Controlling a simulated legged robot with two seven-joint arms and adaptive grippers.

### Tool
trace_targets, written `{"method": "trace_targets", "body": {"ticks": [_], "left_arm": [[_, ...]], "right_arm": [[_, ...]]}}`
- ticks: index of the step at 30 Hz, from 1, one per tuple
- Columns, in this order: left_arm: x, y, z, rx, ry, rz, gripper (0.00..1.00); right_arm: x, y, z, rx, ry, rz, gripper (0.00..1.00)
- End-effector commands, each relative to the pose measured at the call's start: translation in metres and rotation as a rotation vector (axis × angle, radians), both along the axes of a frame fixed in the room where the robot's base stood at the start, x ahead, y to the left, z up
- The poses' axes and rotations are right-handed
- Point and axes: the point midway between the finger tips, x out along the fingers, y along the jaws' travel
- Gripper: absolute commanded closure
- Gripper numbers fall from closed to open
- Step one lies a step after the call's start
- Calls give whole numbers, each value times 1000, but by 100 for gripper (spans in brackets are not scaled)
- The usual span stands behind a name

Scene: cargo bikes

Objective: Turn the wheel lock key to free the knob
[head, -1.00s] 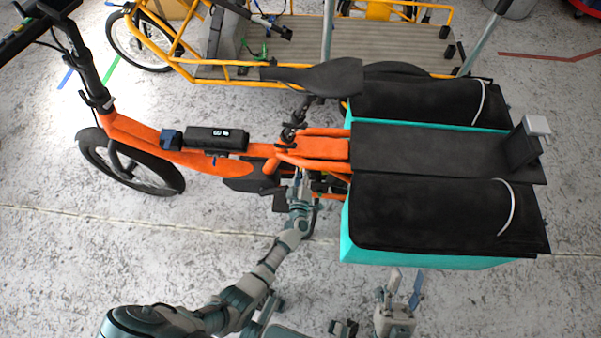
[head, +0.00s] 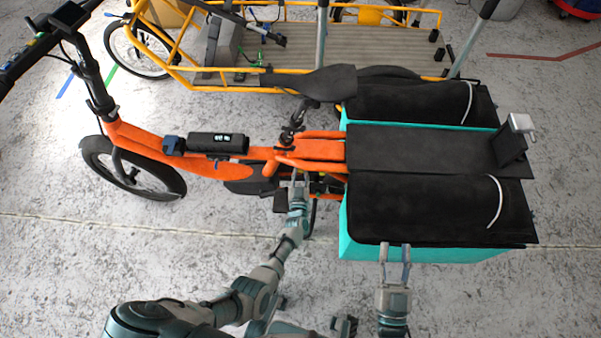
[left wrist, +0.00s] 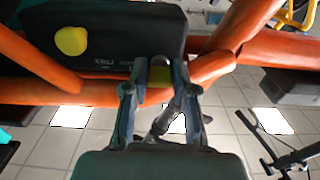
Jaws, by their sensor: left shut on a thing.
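The dark wheel lock body (left wrist: 110,38) shows in the left wrist view, between orange frame tubes, with a round yellow knob (left wrist: 71,41) on its left part. In the head view my left gripper (head: 299,184) is at the rear frame of the orange bike (head: 206,166), beside the teal box; the lock is hidden there. My right gripper (head: 395,254) is open and empty, in front of the teal box.
The teal cargo box (head: 347,240) with black covers (head: 430,208) is right of my left gripper. A yellow cargo bike (head: 385,50) stands behind. Grey floor (head: 90,255) is clear at the front left.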

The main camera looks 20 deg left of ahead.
Motion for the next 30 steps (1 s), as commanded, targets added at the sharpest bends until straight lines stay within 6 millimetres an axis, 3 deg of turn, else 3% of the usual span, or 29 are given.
{"method": "trace_targets", "body": {"ticks": [20,21,23,30], "left_arm": [[1,0,2,56,13,1,100],[1,0,2,56,13,1,63],[1,0,2,56,13,0,48],[1,0,1,54,14,0,48]], "right_arm": [[3,0,-5,-7,27,1,60],[3,0,-5,-7,27,1,60],[3,0,-5,-7,26,1,60],[3,0,-4,-7,25,0,60]]}}
